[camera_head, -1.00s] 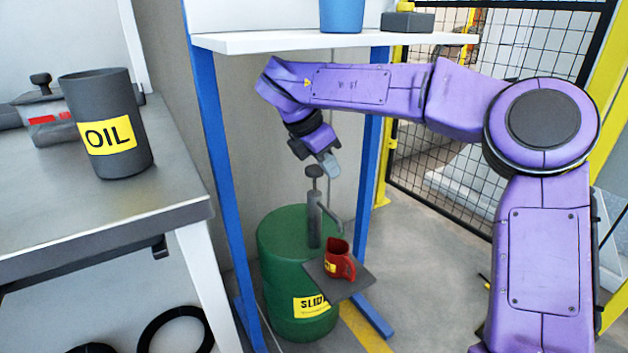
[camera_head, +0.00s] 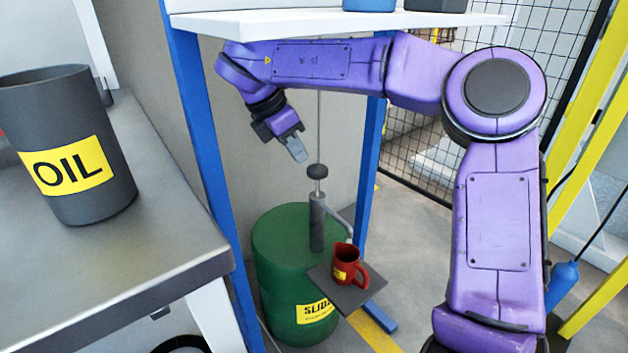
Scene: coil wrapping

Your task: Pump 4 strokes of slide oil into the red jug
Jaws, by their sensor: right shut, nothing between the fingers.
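The green drum (camera_head: 282,262) with a yellow label reading "SLID..." stands on the floor under a white shelf. A grey hand pump (camera_head: 317,222) with a dark round knob (camera_head: 317,171) rises from its top, and its spout bends down to the right. The red jug (camera_head: 347,263), with a yellow label and its handle to the right, stands upright on a small dark plate (camera_head: 330,291) beside the drum, near the spout. My right gripper (camera_head: 299,152) is shut and empty, pointing down just above and left of the knob, apart from it. My left gripper is not in view.
A grey OIL container (camera_head: 68,150) stands on the metal bench (camera_head: 150,240) at left. Blue posts (camera_head: 195,130) and the white shelf (camera_head: 330,22) frame the drum. A black mesh fence (camera_head: 430,180) with yellow posts is behind at right.

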